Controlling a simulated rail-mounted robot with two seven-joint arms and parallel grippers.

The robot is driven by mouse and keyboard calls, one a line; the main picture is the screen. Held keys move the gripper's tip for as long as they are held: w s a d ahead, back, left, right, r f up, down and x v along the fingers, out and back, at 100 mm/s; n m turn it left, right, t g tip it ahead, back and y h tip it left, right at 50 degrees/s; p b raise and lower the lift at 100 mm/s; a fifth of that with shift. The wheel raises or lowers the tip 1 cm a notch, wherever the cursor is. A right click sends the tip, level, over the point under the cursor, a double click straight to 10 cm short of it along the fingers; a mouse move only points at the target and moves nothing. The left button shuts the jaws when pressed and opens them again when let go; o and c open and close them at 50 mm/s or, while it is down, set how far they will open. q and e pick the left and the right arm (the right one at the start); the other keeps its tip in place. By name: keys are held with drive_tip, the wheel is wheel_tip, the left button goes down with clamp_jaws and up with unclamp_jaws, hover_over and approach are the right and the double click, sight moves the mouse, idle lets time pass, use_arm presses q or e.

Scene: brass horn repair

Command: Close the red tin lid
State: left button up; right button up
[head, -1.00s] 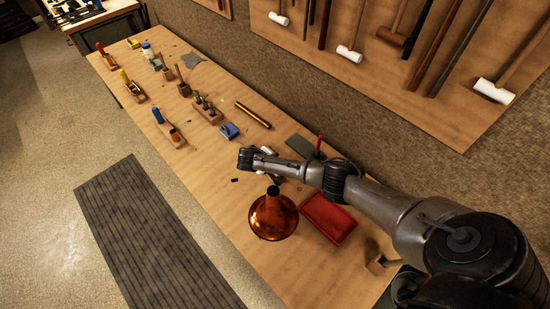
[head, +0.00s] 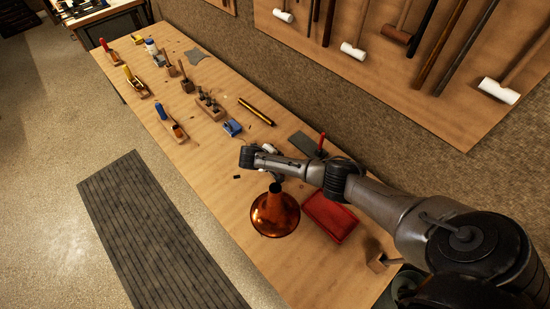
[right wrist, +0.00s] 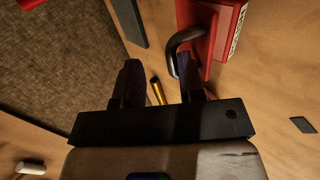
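The red tin (head: 329,216) lies on the workbench just right of the copper horn bell in the head view; I cannot tell there how its lid stands. In the right wrist view a red part with lettering on its side (right wrist: 232,35) and a dark curved handle (right wrist: 178,45) is just beyond the right-hand finger. I cannot tell if finger and handle touch. My right gripper (right wrist: 158,80) is open, with its two dark fingers apart and nothing clearly held between them. In the head view my right arm hides most of it. My left gripper is out of view.
The copper horn bell (head: 275,212) stands on the bench (head: 232,185) close to the tin. A grey slab (head: 304,145) and an upright red-handled item (head: 321,143) lie behind my arm. A brass rod (head: 256,112) and several tools are farther along. Mallets hang on the wall.

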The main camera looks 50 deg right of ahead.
drive_tip(key=shift+a+r, duration=0.1)
drive_tip(key=p+v, duration=0.1)
drive_tip(key=v, duration=1.2)
drive_tip(key=shift+a+r, duration=0.2)
